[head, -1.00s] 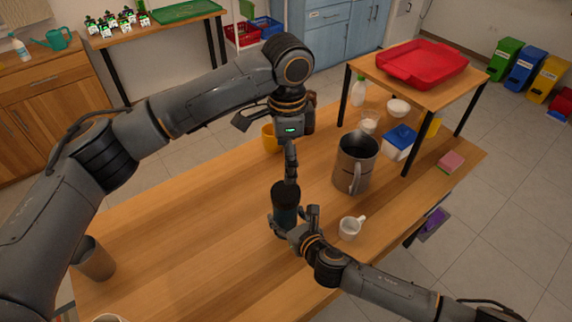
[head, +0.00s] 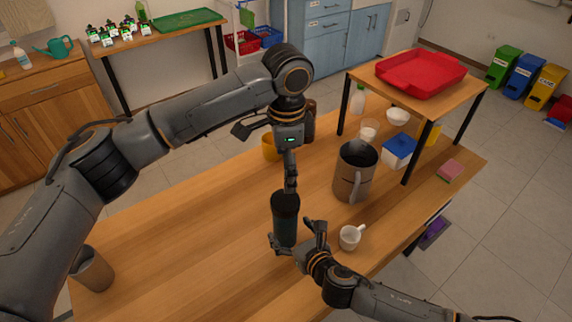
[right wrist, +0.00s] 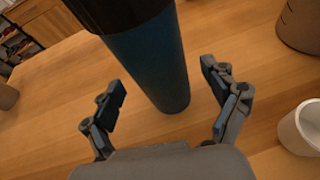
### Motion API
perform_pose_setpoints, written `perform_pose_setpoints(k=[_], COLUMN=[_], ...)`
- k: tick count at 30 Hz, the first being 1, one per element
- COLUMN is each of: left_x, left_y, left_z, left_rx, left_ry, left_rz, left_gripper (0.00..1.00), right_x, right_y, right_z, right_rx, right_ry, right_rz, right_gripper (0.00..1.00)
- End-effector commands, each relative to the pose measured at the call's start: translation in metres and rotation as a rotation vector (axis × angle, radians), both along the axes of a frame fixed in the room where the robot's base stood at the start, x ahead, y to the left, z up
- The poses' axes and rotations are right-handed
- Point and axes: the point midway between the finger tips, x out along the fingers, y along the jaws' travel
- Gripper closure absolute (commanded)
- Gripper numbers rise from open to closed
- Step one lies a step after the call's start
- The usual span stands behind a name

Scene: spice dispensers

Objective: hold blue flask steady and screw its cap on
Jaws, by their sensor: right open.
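The blue flask (head: 286,226) stands upright near the front middle of the wooden table, with its dark cap (head: 285,200) on top. In the right wrist view, the flask (right wrist: 155,65) rises just beyond the fingers, and its dark top (right wrist: 115,10) is cut by the frame edge. My right gripper (head: 298,238) is open beside the lower flask, its two fingers well apart and not pressing on it. My left gripper (head: 290,186) points down at the cap from above. Its fingers show edge-on, so their opening and any grip on the cap are unclear.
A white mug (head: 350,237) stands close to the right of my right gripper. A large metal pitcher (head: 353,178) is behind it. A yellow mug (head: 269,148) is behind my left gripper. A brown cup (head: 94,272) stands at left. The table between is clear.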

Motion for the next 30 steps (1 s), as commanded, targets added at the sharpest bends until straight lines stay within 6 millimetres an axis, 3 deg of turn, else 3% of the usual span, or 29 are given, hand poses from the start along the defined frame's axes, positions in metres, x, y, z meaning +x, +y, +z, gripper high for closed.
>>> perform_pose_setpoints(k=[6, 12, 30], left_x=[0.0, 0.0, 0.0], left_y=[0.0, 0.0, 0.0], left_z=[0.0, 0.0, 0.0], left_rx=[0.0, 0.0, 0.0], left_ry=[0.0, 0.0, 0.0], left_rz=[0.0, 0.0, 0.0], left_gripper=[0.06, 0.06, 0.06], right_x=[-0.039, -0.064, -0.073], right_y=[-0.021, -0.034, -0.039], right_z=[0.017, 0.029, 0.034], right_rx=[-0.003, -0.002, -0.001], right_ry=[0.001, 0.001, 0.0], right_rz=[0.001, 0.0, 0.0], right_gripper=[0.14, 0.14, 0.14])
